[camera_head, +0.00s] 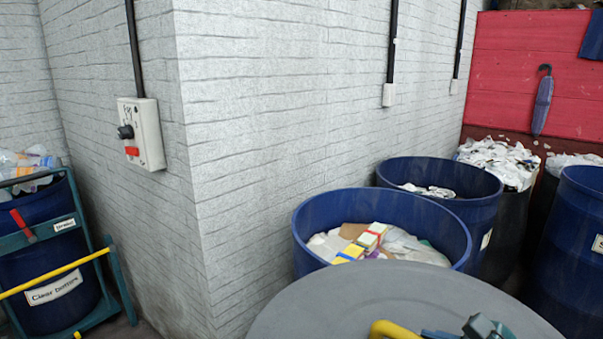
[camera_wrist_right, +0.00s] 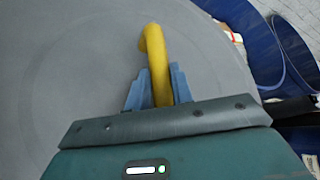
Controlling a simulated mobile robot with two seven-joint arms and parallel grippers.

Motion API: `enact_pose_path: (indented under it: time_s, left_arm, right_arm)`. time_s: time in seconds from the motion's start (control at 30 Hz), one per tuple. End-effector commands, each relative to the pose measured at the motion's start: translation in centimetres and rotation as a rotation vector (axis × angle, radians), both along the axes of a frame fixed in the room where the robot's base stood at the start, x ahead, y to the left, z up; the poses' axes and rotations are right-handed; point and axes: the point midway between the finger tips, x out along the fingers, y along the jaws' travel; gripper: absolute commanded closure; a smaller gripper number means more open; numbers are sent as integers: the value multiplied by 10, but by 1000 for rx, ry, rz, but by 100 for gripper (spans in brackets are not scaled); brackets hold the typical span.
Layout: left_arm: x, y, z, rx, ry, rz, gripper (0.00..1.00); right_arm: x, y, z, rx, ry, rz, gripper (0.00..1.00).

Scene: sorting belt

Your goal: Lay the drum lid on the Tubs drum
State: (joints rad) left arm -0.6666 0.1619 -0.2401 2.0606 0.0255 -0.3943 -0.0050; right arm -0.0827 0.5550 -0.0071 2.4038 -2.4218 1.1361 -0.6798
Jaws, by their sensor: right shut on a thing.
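The drum lid (camera_head: 340,302) is a large grey disc at the bottom of the head view, with a yellow handle (camera_head: 392,329). My right gripper (camera_head: 430,334) is shut on that handle; in the right wrist view the blue fingers (camera_wrist_right: 158,92) clasp the yellow bar (camera_wrist_right: 154,55) above the grey lid (camera_wrist_right: 70,60). An open blue drum (camera_head: 300,237) with cartons and paper inside stands just behind the lid, which covers part of its front. No label reading Tubs is legible, so I cannot tell which drum that is. My left gripper is out of view.
Another blue drum (camera_head: 478,185) stands behind the near one, and a tall one (camera_head: 580,215) is at right. A white brick wall (camera_head: 270,100) borders the drums. At left, a "Clear bottles" drum (camera_head: 40,310) sits in a green frame with a yellow bar (camera_head: 50,275).

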Motion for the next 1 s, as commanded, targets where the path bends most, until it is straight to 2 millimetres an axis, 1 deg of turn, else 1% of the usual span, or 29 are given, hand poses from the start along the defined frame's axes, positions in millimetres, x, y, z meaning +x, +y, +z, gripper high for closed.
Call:
enact_pose_path:
  time_s: [0.03, 0.1, 0.2, 0.47, 0.57, 0.67, 0.87, 0.9, 1.0]
  left_arm:
    - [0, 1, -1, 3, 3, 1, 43]
    - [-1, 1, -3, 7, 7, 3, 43]
    - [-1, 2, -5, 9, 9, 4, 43]
    - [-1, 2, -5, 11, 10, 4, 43]
    - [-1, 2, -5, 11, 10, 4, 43]
    - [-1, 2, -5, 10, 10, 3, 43]
    - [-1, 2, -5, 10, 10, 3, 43]
    - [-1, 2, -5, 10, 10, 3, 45]
    - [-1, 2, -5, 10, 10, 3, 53]
  right_arm:
    - [-6, 2, 1, 8, -11, -8, 100]
    - [-12, 3, -1, 7, -13, -17, 100]
    - [-17, 4, -3, 7, -15, -26, 100]
    - [-19, 4, -3, 5, -17, -27, 100]
    - [-18, 11, -4, 12, -15, -8, 100]
    - [-15, 28, -4, 18, -13, 49, 100]
    - [-13, 80, -4, 25, -10, 234, 100]
    - [-14, 91, -4, 24, -10, 271, 100]
    - [-16, 112, -3, 19, -13, 350, 100]
